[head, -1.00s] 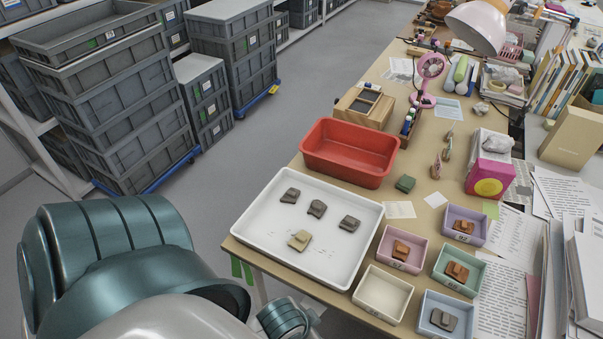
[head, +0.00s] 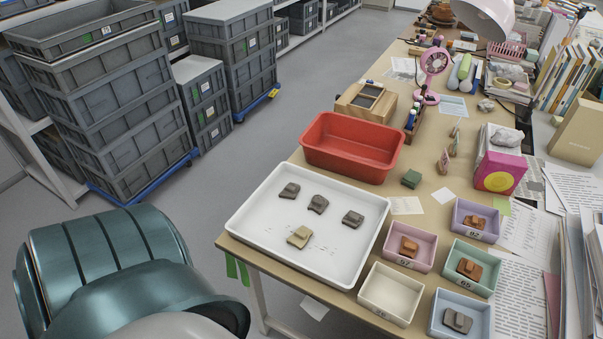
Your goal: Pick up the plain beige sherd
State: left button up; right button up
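The plain beige sherd (head: 299,236) lies in the white tray (head: 262,258), near its front-left part. Three grey-brown sherds lie behind it in the same tray: one at the left (head: 289,190), one in the middle (head: 318,204) and one at the right (head: 352,219). Neither of my grippers is in view. Only part of my teal arm shows at the lower left.
A red basin (head: 350,147) stands behind the tray. Small boxes stand to its right: pink (head: 425,262), purple (head: 488,215), green (head: 480,284) and blue (head: 483,329) each hold a sherd; a cream one (head: 390,294) is empty. Papers and books crowd the right side.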

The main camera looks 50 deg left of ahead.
aim_at(299, 239)
jog(key=i+u, duration=0.1)
jog(key=u, duration=0.3)
jog(key=i+u, duration=0.1)
jog(key=u, duration=0.3)
jog(key=i+u, duration=0.1)
jog(key=u, duration=0.3)
jog(key=i+u, duration=0.1)
jog(key=u, duration=0.3)
jog(key=k+l, duration=0.25)
jog(key=l+z, duration=0.05)
